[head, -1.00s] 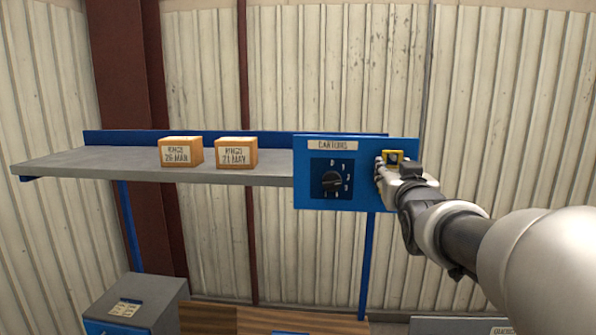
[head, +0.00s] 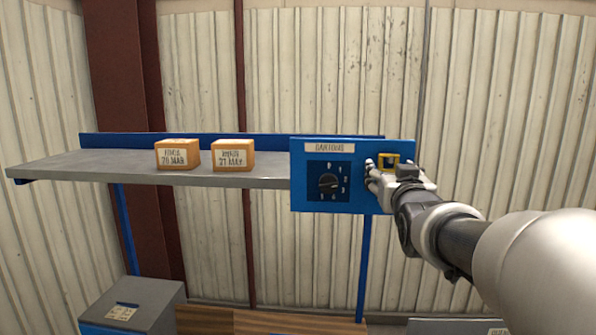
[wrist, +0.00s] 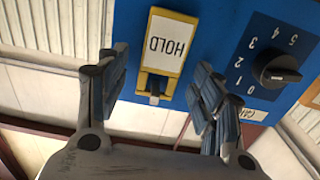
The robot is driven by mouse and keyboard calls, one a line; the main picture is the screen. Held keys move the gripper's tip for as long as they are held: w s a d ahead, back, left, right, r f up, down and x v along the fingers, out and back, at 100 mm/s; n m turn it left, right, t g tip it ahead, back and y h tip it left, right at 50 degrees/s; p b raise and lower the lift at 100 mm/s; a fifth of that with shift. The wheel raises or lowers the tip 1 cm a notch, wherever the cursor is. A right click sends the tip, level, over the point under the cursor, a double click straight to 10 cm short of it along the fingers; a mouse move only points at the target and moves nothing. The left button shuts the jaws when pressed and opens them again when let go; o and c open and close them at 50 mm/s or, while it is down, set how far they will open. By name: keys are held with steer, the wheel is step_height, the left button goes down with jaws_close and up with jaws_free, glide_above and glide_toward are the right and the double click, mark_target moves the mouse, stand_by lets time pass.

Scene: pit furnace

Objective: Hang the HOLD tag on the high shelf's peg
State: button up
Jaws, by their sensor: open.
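The HOLD tag (wrist: 166,45) is white with a yellow end and shows on the blue panel in the wrist view. Its yellow loop surrounds the dark peg (wrist: 155,87), and the tag hangs from it against or close to the panel. In the head view only the tag's yellow end (head: 388,157) shows; my gripper hides the rest. My gripper (wrist: 160,72) is open, with one finger on each side of the tag and a visible gap on both sides. In the head view my gripper (head: 393,174) is in front of the panel's right part.
The high shelf (head: 90,167) carries two orange boxes, one (head: 177,154) left of the other (head: 233,155). The blue panel (head: 302,180) has a numbered dial (head: 328,184) beside the tag. A grey cabinet (head: 140,293) stands below left. The shelf's left end is clear.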

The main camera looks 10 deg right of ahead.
steer(key=v, duration=1.2)
steer(key=s+a+f+g+y+b, duration=0.15)
steer(key=f+b, duration=0.25)
steer(key=f, duration=0.5)
steer(key=s+a+f+n+g+b, duration=0.1)
steer(key=s+a+f+g+b, duration=0.15)
steer(key=f+b, duration=0.45)
steer(key=s+a+f+g+y+b, duration=0.1)
steer(key=s+a+f+g+b, duration=0.15)
steer(key=f, duration=0.75)
steer(key=s+a+f+n+g+y+b, duration=0.1)
steer(key=s+a+f+g+b, duration=0.2)
steer(key=s+f+b, duration=0.2)
steer(key=s+a+f+n+g+y+b, duration=0.1)
steer(key=s+a+f+g+b, duration=0.2)
steer(key=s+f, duration=0.9)
step_height(320, 180, down, 8)
steer(key=a+b, duration=0.1)
steer(key=b, duration=0.2)
steer(key=shift+s+b, duration=0.25)
steer(key=shift+b, duration=0.05)
steer(key=shift+a+y, duration=0.1)
steer(key=shift+y, duration=0.15)
